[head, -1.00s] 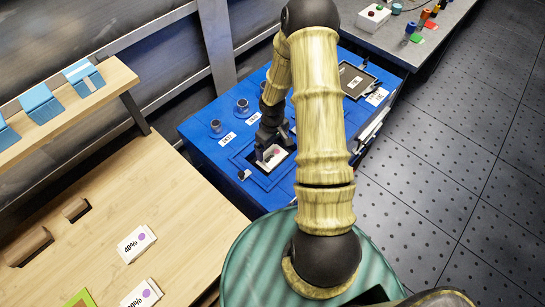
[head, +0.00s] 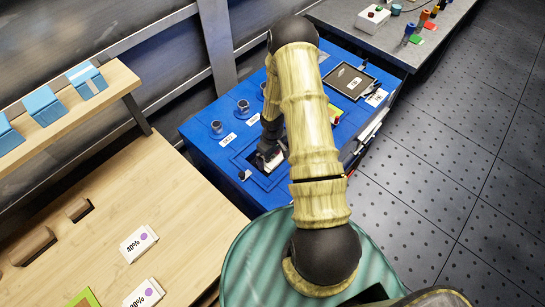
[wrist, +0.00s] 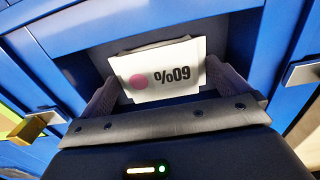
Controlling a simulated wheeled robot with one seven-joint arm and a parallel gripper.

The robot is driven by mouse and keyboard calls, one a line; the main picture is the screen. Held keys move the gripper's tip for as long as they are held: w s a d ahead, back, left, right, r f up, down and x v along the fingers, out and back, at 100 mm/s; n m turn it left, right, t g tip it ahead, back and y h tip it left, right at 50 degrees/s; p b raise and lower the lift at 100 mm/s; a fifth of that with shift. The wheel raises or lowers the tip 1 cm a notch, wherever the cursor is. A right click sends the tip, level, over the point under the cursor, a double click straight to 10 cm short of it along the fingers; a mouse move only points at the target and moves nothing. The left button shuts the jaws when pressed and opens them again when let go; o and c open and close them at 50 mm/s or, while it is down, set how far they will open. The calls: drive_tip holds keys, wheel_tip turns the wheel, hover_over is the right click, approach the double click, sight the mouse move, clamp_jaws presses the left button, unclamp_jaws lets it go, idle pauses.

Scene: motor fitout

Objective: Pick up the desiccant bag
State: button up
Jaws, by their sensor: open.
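The desiccant bag (wrist: 164,70) is white, with a pink dot and "60%" print that appears upside down in the wrist view. It lies in a dark recess in the top of the blue cabinet (head: 215,163). My gripper (wrist: 165,92) is open, with one finger on each side of the bag. In the wrist view I cannot tell whether the fingers touch it. In the head view my gripper (head: 268,158) is down at the recess, and only part of the white bag (head: 275,161) shows beside it.
Two white packets (head: 138,244) with purple dots lie on the wooden bench (head: 95,205) at left. Blue boxes (head: 43,105) stand on its shelf. Round fittings (head: 217,126) and a dark framed panel (head: 349,82) are on the cabinet top. The floor at right is clear.

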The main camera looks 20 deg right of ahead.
sight(272, 156)
idle(0.5)
drive_tip(key=c, duration=1)
drive_tip(key=shift+r, duration=0.1)
wheel_tip(272, 156, up, 10)
drive_tip(key=shift+f+b, duration=0.1)
drive_tip(key=shift+b, duration=0.4)
